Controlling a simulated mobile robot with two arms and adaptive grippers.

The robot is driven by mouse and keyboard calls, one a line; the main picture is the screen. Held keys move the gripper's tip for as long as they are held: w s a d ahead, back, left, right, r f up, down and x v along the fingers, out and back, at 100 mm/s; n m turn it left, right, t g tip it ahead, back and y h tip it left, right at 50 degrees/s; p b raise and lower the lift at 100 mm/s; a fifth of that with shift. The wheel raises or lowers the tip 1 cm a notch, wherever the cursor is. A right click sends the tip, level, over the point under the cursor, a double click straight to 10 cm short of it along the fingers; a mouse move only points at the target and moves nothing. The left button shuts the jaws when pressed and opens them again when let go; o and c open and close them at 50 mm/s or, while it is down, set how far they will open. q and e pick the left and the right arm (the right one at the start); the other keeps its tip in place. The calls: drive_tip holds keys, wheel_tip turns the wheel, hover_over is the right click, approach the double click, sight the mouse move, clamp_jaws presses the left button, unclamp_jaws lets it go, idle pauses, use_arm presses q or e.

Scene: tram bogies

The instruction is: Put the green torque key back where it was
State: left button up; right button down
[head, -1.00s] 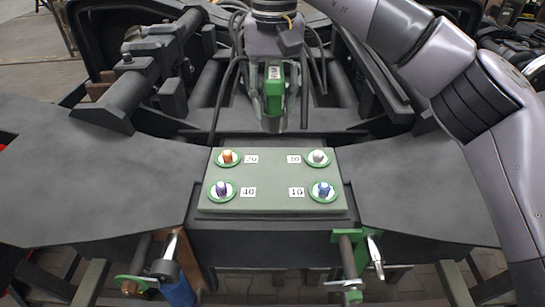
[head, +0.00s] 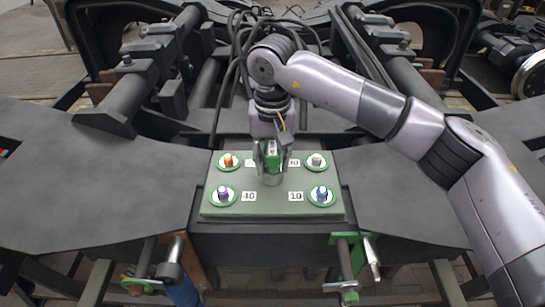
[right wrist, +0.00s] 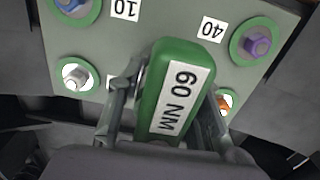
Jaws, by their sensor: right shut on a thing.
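The green torque key (head: 271,158) is held in my right gripper (head: 270,165) over the middle of the grey-green plate (head: 270,206). In the right wrist view the key (right wrist: 174,92) shows a white "60 NM" label, with a finger on each side of it. The key's grey lower end points down at the plate between the number labels. I cannot tell whether it touches the plate. My left gripper is not in view.
The plate carries an orange bolt (head: 228,160), a white bolt (head: 316,160), a purple bolt (head: 223,194) and a blue bolt (head: 321,193), each in a green ring. Tools hang below the front edge. The dark flat surface at left (head: 110,180) is clear.

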drive_tip(key=shift+f, duration=0.1)
drive_tip(key=c, duration=1.1)
unclamp_jaws()
drive_tip(key=shift+r, duration=0.25)
wheel_tip(320, 180, up, 10)
drive_tip(key=b, duration=0.3)
drive_tip(key=shift+r+b, duration=0.25)
drive_tip(key=shift+b, duration=0.15)
drive_tip(key=shift+r, duration=0.65)
